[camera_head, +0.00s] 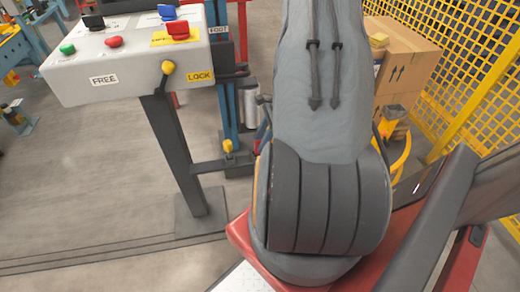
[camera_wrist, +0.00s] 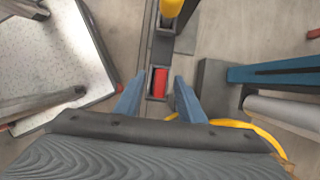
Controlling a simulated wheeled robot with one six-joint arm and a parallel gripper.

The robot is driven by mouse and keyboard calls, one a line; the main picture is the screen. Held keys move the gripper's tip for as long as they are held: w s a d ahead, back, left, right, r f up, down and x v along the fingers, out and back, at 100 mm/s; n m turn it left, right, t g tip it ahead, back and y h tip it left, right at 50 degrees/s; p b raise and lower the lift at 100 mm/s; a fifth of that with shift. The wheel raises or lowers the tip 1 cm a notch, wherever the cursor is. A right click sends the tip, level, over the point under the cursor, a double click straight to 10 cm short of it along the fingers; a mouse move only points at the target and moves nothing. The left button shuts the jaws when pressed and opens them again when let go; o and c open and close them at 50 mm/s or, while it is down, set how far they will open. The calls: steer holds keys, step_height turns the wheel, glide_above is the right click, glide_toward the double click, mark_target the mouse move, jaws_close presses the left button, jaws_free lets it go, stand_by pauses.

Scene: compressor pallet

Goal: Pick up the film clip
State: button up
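My gripper (camera_wrist: 158,92) shows in the wrist view with its two blue fingers apart and nothing held between them. A small red piece (camera_wrist: 158,83) sits in a dark open holder just ahead of and between the fingertips. It may be the film clip, but I cannot tell for sure. The fingers appear to be to either side of it in the picture; no contact is visible. In the head view my grey-sleeved arm hides the gripper and the area around it.
A control box (camera_head: 130,62) with coloured buttons stands on a dark post (camera_head: 178,150) at left. A yellow knob (camera_wrist: 172,7) is beyond the red piece. Cardboard boxes (camera_head: 405,58) and yellow mesh fencing (camera_head: 475,75) are at right. Open floor (camera_head: 90,190) lies at left.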

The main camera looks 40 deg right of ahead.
steer(key=shift+w+a+f, duration=0.15)
steer(key=shift+a+f, duration=0.05)
steer(key=shift+f, duration=0.35)
jaws_close()
